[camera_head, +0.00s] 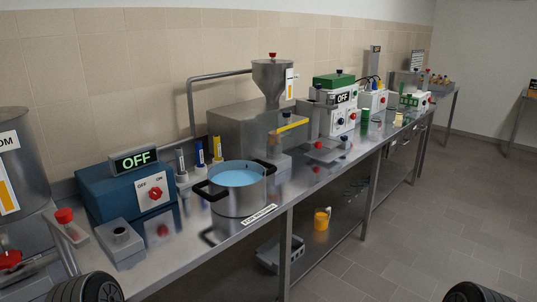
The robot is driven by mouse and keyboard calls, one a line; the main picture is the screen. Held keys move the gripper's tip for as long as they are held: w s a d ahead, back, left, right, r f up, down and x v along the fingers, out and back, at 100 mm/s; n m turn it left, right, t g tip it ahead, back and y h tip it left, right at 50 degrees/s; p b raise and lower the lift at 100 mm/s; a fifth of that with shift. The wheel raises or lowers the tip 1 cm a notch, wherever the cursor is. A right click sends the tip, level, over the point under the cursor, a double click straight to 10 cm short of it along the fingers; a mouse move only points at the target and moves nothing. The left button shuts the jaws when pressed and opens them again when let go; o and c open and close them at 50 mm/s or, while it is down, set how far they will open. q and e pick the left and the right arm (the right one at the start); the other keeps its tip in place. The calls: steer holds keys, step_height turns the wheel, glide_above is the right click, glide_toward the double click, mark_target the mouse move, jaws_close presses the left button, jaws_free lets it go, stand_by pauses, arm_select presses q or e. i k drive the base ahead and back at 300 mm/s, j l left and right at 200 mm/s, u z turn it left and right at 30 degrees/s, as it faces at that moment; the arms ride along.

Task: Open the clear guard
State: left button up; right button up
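What looks like the clear guard (290,140) is a faint see-through panel at the front right of the grey steel machine (240,135), below its hopper (273,80). A yellow bar (289,126) runs along it, slightly sloped. The panel's edges are hard to make out, and I cannot tell for sure whether it is shut. Neither gripper is in view; only dark rounded parts, probably of my arms, show at the bottom left and bottom right corners.
A steel pot (238,202) of blue liquid stands at the bench's front edge, left of the guard. A blue box (124,188) reading OFF is further left. A white unit (341,115) reading OFF stands right of it. The floor (400,240) in front is clear.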

mark_target(286, 115)
steer(key=i+l+u, duration=0.15)
steer(key=i+l+z, duration=0.1)
steer(key=i+l, duration=0.5)
